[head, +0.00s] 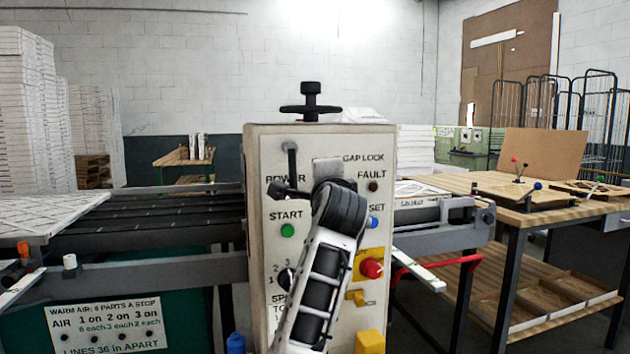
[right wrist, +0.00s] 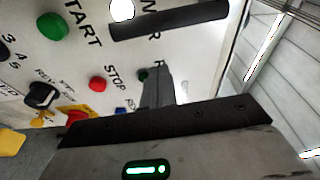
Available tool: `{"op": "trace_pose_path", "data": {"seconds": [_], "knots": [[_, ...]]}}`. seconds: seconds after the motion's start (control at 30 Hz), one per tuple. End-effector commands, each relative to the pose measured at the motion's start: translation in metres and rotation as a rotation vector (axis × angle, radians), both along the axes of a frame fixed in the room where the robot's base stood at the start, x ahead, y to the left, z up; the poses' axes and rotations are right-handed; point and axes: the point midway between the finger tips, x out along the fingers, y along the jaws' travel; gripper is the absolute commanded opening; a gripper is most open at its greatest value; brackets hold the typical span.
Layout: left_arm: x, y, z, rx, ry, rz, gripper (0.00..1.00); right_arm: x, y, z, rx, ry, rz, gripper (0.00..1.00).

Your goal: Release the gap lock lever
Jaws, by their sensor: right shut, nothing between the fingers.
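The gap lock lever (head: 292,162) is a black bar standing about upright on the upper left of the cream control box (head: 259,240), over the POWER lettering. In the right wrist view the lever (right wrist: 170,20) crosses the top of the picture. My right gripper (head: 277,188) reaches up in front of the box, by the lever's lower end. In the right wrist view its narrow dark fingers (right wrist: 157,76) are together and empty, pointing toward the lever with a small visible gap. Whether they touch is unclear. My wrist hides the middle of the panel. My left gripper is not in view.
The panel carries a green START button (head: 287,230), a red knob on yellow (head: 371,268) and a blue button (head: 373,222). A black handwheel (head: 311,108) tops the box. Conveyor rails flank it; a wooden workbench (head: 455,184) stands at right.

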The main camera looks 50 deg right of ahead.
Motion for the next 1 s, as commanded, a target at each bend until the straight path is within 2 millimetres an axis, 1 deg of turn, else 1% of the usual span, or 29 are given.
{"op": "trace_pose_path", "data": {"seconds": [0.03, 0.1, 0.3, 0.4, 0.6, 1.0], "knots": [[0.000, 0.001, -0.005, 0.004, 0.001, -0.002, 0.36, -0.009, 0.012, 0.000, -0.001, -0.007, 0.003, 0.00], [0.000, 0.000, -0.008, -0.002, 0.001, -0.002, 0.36, -0.022, 0.024, -0.001, -0.001, -0.007, 0.002, 0.00], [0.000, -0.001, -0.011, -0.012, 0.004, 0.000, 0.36, -0.053, 0.052, -0.001, -0.001, -0.005, 0.001, 0.00], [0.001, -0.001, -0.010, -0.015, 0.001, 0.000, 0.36, -0.063, 0.062, 0.000, -0.001, -0.003, 0.001, 0.00], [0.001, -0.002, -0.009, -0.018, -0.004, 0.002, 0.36, -0.072, 0.070, 0.000, -0.001, -0.001, 0.001, 0.00], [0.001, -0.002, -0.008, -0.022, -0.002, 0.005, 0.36, -0.072, 0.070, 0.000, -0.001, -0.001, 0.000, 0.00]]}}
